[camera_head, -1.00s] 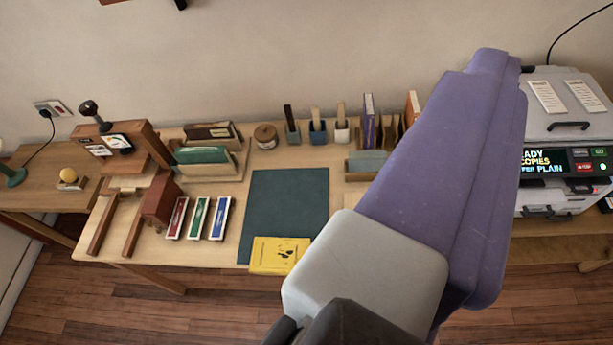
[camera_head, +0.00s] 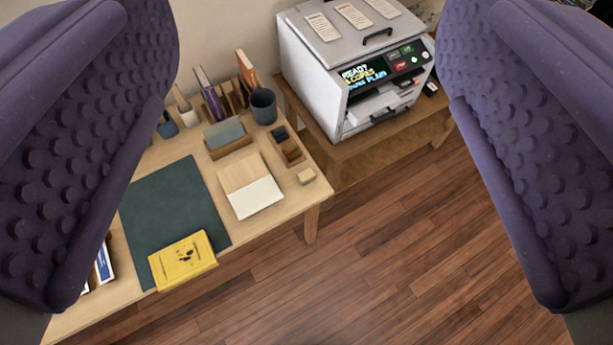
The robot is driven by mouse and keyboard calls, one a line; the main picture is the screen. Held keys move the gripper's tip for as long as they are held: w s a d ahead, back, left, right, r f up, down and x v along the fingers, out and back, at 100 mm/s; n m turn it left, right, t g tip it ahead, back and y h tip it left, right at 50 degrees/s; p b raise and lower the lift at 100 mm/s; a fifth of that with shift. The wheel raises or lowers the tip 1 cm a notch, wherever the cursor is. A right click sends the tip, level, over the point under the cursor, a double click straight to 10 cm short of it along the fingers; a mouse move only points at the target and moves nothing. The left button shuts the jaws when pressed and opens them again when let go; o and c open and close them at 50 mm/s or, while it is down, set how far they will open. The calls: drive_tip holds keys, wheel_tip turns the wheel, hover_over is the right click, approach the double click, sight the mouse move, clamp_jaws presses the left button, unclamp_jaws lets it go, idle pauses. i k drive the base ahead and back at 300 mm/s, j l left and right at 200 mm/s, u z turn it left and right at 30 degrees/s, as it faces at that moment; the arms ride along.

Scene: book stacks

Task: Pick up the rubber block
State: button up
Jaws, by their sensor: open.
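A small tan block (camera_head: 306,176) lies near the right front corner of the desk. It is the likeliest rubber block, but its material is too small to tell. My gripper (camera_head: 308,40) is open, with its two purple studded fingers wide apart at the left and right of the view. Nothing is between them up close, and the tan block is well beyond, seen in the gap. The left finger hides the left part of the desk.
Beside the block are a small wooden tray (camera_head: 288,148) with dark pieces, a cream pad (camera_head: 256,197) and a dark cup (camera_head: 264,106). A yellow booklet (camera_head: 183,260) overhangs the desk mat (camera_head: 170,205). A copier (camera_head: 355,70) stands at the back. The wooden floor (camera_head: 400,250) is clear.

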sight(308, 175)
drive_tip(key=i+l+u, duration=0.5)
drive_tip(key=i+l, duration=0.2)
drive_tip(key=i+l+u, duration=0.5)
drive_tip(key=l, duration=0.4)
